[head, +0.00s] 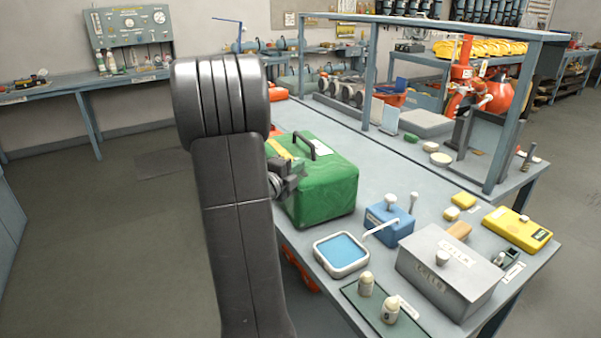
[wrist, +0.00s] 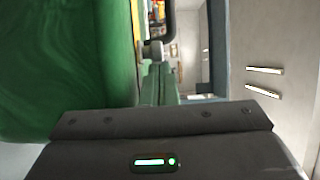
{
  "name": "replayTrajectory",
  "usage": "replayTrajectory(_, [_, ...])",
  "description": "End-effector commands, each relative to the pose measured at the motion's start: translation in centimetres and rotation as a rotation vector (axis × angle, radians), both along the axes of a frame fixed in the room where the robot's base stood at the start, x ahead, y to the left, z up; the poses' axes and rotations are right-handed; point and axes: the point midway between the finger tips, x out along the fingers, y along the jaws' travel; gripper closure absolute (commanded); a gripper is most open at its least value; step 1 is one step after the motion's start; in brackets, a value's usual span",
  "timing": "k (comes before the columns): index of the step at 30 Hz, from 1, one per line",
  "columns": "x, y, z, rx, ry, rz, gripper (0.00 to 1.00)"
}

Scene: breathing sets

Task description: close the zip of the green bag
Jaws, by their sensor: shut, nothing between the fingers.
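The green bag (head: 325,190) is a boxy case on the near left part of the bench, with a dark carry handle (head: 304,143) and a yellow strip (head: 280,149) on its top. The zip and its slider cannot be made out clearly. My gripper (head: 293,180) is shut and empty at the bag's left side, close to its upper edge; whether it touches is unclear. My arm hides part of the bag's left end. In the wrist view the green bag (wrist: 65,70) fills the left, with my gripper's dark body across the bottom and its fingertips not clear.
Right of the bag stand a blue-topped tray (head: 342,252), a blue box (head: 390,222) and a grey lidded box (head: 448,270). White bottles (head: 390,310) stand at the front. Floor left of the bench is clear.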

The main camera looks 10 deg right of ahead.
Motion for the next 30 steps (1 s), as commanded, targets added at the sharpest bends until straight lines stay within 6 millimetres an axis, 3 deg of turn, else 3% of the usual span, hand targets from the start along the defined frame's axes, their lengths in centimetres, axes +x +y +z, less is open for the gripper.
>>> replayTrajectory(12, [11.4,3.8,0.0,0.001,-0.001,0.003,1.0])
replayTrajectory(18, [15.8,5.2,0.1,0.001,-0.001,0.002,1.0])
replayTrajectory(24, [18.7,6.1,0.1,0.001,-0.001,0.002,1.0])
replayTrajectory(30, [19.9,6.5,0.0,0.0,0.0,0.002,1.0])
